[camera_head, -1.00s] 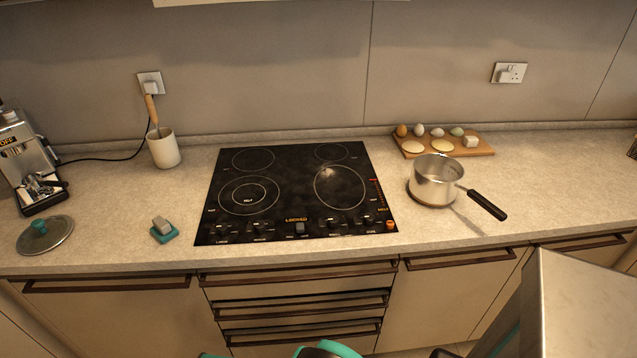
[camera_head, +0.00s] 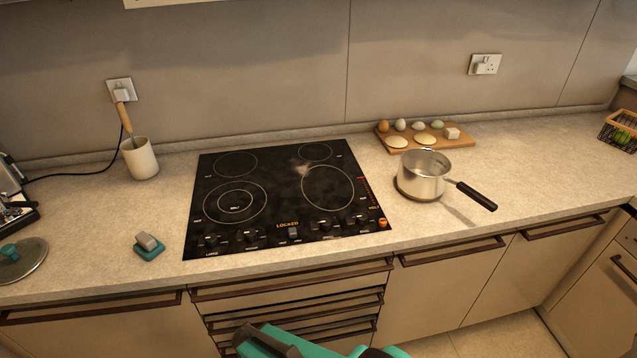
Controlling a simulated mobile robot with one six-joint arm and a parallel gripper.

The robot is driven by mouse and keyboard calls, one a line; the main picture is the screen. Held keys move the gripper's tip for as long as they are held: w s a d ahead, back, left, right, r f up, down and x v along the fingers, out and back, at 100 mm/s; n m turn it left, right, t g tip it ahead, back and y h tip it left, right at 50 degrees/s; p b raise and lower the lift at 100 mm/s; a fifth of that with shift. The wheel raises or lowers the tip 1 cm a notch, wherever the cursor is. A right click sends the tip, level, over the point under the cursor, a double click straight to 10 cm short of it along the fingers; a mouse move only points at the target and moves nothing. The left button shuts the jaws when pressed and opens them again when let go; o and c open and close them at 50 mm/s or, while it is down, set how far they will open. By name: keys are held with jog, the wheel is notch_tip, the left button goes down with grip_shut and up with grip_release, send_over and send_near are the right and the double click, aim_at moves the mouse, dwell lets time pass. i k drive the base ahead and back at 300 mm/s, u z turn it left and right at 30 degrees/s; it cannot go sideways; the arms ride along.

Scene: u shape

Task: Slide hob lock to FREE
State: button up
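The black glass hob (camera_head: 283,196) is set in the counter in the middle of the head view. Its front strip carries several dark knobs and an orange display reading LOCKED. A small grey slider (camera_head: 293,233), apparently the hob lock, sits just below that word. My gripper (camera_head: 268,338) shows only in part at the bottom edge, teal and dark, in front of the drawers and below the counter. It is well apart from the hob. Its fingertips are not clear enough to tell whether it is open or shut.
A steel saucepan (camera_head: 422,176) stands right of the hob, its black handle pointing right. A board (camera_head: 456,145) with eggs lies behind it. A teal-based block (camera_head: 149,246), a utensil pot (camera_head: 140,159) and a lid (camera_head: 22,260) are left. The counter's front edge crosses below the hob.

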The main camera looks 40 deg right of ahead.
aim_at(292, 232)
jog(key=z, duration=0.9)
jog(key=k, duration=1)
jog(key=i, duration=0.75)
jog(key=z, duration=0.05)
